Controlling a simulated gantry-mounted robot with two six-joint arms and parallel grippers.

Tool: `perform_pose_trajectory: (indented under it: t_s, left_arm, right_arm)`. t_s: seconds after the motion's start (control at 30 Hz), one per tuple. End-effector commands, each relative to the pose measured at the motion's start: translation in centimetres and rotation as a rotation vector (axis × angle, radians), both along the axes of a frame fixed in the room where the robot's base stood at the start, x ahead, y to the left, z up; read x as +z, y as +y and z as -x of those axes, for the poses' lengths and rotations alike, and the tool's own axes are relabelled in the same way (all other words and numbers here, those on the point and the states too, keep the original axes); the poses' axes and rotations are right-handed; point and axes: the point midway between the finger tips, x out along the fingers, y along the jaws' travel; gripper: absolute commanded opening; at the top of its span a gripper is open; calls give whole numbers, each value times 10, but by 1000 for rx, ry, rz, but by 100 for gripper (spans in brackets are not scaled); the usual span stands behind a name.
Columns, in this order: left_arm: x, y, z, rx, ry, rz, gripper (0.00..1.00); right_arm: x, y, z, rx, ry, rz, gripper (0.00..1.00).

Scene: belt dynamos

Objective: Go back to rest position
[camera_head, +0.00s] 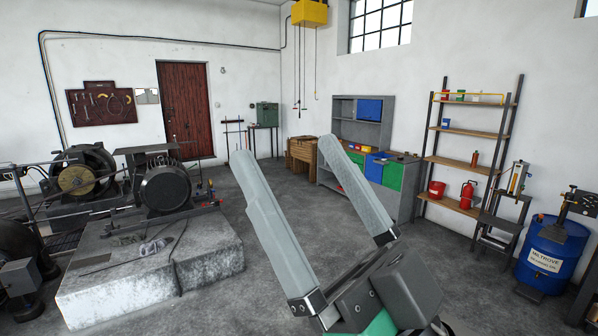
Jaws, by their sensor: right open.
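My right gripper (287,146) shows large in the middle foreground of the head view. Its two long grey fingers point up and to the left and stand wide apart. Nothing is between them, and only the workshop floor and far furniture show behind the gap. The gripper is raised in free space, right of the concrete plinth. My left gripper is not in view.
A concrete plinth (215,262) carrying a dark dynamo (166,189) stands at left. A workbench cabinet (404,178), a shelf rack (470,133) and a blue drum (549,254) line the right wall. The grey floor (262,200) between is mostly clear.

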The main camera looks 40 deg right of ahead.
Motion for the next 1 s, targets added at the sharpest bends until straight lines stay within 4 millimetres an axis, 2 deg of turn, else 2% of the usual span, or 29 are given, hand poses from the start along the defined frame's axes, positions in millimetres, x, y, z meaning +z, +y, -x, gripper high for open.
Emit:
perform_pose_trajectory:
  t_s: [0.07,0.17,0.27,0.5,0.6,0.73,1.0]
  left_arm:
    - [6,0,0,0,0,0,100]
    - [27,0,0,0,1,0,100]
    - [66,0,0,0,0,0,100]
    - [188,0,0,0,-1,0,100]
    - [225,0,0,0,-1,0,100]
    - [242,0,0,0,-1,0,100]
    - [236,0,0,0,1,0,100]
  right_arm:
    - [6,0,0,1,0,-1,100]
    - [27,0,0,2,0,-1,100]
    - [65,0,0,2,0,-1,100]
    - [187,0,0,3,0,-1,100]
    - [224,0,0,3,0,-1,100]
    - [242,0,-1,3,0,-1,100]
    - [235,0,-1,3,1,-1,100]
